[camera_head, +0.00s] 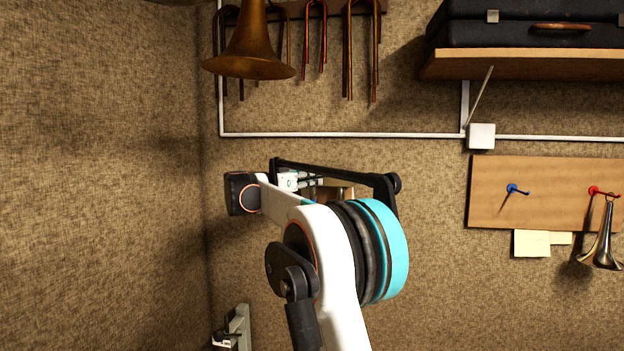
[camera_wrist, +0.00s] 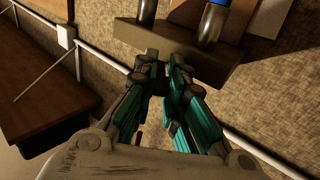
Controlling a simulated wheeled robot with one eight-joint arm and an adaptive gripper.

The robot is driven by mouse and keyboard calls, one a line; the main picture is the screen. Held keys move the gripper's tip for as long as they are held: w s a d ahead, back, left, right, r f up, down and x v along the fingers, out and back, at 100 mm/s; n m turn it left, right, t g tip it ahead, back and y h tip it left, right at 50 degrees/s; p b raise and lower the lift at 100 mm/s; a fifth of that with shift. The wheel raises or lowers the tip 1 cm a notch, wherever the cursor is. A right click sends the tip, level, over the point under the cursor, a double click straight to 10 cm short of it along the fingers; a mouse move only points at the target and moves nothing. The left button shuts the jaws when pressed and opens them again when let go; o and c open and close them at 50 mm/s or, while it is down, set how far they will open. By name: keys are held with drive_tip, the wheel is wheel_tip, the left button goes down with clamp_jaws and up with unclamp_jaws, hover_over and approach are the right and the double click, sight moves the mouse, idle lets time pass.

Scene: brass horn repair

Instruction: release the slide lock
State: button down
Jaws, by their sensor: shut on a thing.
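In the wrist view my gripper (camera_wrist: 166,64) has its teal-and-black fingers close together at the near edge of a brown block (camera_wrist: 190,50). Metal tubes rise from this block, and one tube (camera_wrist: 212,22) has a blue band. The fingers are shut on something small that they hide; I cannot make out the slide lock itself. In the head view my gripper (camera_head: 311,181) is partly covered by my arm. Only a bit of the brown block (camera_head: 338,190) shows past it, close to the fingers.
A brass bell (camera_head: 255,50) and several slide tubes (camera_head: 361,50) hang above. A wooden shelf (camera_head: 530,65) with a black case (camera_head: 540,32) is at the upper right. A pegboard (camera_head: 545,205) with a small horn (camera_head: 601,240) is on the right. The left wall is bare.

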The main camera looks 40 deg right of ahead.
drive_tip(key=c, duration=1.9)
unclamp_jaws()
drive_tip(key=shift+w+d, duration=0.1)
drive_tip(key=a, duration=0.8)
drive_tip(key=s+a, duration=0.1)
drive_tip(key=a, duration=0.3)
